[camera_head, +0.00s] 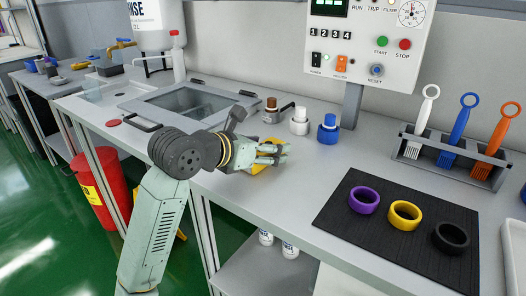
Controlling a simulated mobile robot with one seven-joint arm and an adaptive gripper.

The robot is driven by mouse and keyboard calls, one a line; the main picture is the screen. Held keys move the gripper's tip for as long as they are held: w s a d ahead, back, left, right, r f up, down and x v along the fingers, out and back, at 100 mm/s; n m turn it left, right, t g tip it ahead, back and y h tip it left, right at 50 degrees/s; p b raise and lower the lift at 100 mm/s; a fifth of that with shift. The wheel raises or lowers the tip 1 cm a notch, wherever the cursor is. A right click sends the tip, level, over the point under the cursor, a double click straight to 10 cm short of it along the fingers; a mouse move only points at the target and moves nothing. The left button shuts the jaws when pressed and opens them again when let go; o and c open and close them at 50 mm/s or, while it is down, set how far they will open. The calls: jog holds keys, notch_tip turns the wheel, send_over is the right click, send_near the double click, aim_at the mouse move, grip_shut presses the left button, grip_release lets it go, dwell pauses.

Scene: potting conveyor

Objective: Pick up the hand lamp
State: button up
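My gripper (284,153) is low over the grey bench, in front of the small bottles, with its fingers pointing right. A yellow object (260,169) shows partly below and behind the fingers. It may be the hand lamp, but my gripper and wrist cover most of it, so its shape is unclear. My fingers overlap it in the picture; I cannot tell whether they touch it or are closed around it. No other thing in view is clearly a hand lamp.
A black mat (340,222) with purple, yellow and black rings lies right. A brush rack (450,150) stands behind it. White (299,122) and blue (328,130) bottles stand behind my gripper, below a control panel (368,40). A glass-lidded basin (190,103) is left.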

jog(key=shift+w, duration=0.1)
jog(key=c, duration=1.2)
jog(key=shift+c, duration=0.5)
jog(key=shift+r, duration=0.1)
